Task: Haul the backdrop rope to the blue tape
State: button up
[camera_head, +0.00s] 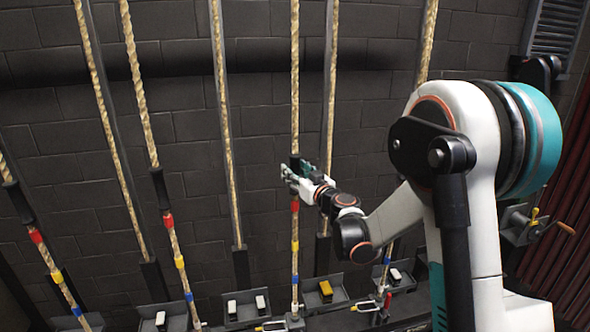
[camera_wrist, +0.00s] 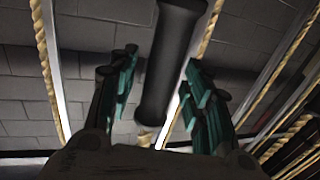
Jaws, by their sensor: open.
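Several tan ropes hang along the dark wall; no readable name shows which is the backdrop rope. My gripper (camera_head: 303,178) is at the middle rope (camera_head: 295,80), partly covering its black sleeve (camera_head: 294,160). Below the sleeve this rope carries red tape (camera_head: 294,205), yellow tape (camera_head: 295,245) and blue tape (camera_head: 295,279), top to bottom. In the wrist view my gripper (camera_wrist: 161,65) is open, and the black sleeve (camera_wrist: 172,70) stands between its spread fingers with gaps showing on both sides. The rope shows again just below the sleeve.
Left of it, another rope has a black sleeve (camera_head: 161,188) and the same tapes; a similar one (camera_head: 18,200) stands at the far left. Low boxes with white switches (camera_head: 246,306) and a yellow switch (camera_head: 326,290) line the bottom. A crank winch (camera_head: 530,226) sits right.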

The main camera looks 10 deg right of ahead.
aim_at(296, 218)
jog(key=shift+w+a, duration=0.1)
jog(key=shift+w, duration=0.25)
jog(key=shift+c, duration=0.2)
grip_shut()
jog(key=shift+f, duration=0.15)
notch_tip(296, 218, down, 17)
jog(key=b, duration=1.5)
jog(key=shift+r, duration=0.2)
